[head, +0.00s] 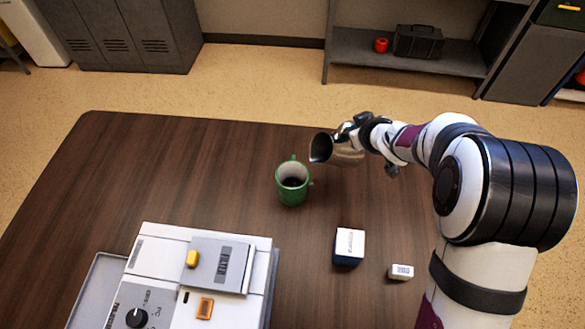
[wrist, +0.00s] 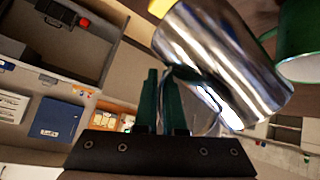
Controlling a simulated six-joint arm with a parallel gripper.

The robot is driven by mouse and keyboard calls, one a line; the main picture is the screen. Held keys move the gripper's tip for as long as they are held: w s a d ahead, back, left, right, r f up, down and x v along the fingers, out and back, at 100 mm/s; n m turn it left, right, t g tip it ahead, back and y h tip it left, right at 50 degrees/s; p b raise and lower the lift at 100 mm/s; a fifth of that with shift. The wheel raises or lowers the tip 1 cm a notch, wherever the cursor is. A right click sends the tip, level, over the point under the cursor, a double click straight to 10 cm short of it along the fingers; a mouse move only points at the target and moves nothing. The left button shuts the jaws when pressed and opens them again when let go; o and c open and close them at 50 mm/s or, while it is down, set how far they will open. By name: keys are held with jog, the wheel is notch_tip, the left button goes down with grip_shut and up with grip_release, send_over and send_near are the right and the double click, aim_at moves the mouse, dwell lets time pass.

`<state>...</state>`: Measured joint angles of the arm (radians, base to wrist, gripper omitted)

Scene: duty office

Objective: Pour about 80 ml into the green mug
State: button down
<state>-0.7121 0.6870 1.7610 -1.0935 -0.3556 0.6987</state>
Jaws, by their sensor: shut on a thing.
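The green mug (head: 292,197) stands upright on the brown table, with dark liquid inside. Its side also shows at the top right of the wrist view (wrist: 302,40). My gripper (head: 366,133) is shut on a shiny metal jug (head: 347,152), to the right of and behind the mug. The jug is tipped well over, its dark mouth facing left towards the mug and above table height. In the wrist view the green fingers of my gripper (wrist: 161,78) close at the jug's handle, beside its body (wrist: 222,62). I cannot make out a stream of liquid.
A white-and-grey machine (head: 160,280) with a knob and yellow button stands at the front left, beside a grey tray (head: 93,285). A white-topped box (head: 349,245) and a small white block (head: 400,272) lie front right of the mug. The table's left is clear.

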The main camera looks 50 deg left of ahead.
dwell(0.9)
jog(key=shift+w+f+m+g, duration=0.15)
jog(key=shift+f+m+g, duration=0.2)
jog(key=shift+f, duration=0.3)
jog(key=w+f+g, duration=0.1)
jog(key=w+f+m+g, duration=0.1)
jog(key=f+g, duration=0.1)
jog(key=f+m+g+y+p, duration=0.1)
jog(key=f, duration=0.1)
jog(key=shift+w+d+f, duration=0.1)
jog(key=shift+w+f, duration=0.05)
jog(key=shift+w, duration=0.25)
jog(key=g, duration=0.1)
jog(key=m+g+p, duration=0.1)
jog(key=g, duration=0.1)
jog(key=shift+w+m+y, duration=0.25)
jog(key=shift+y, duration=0.15)
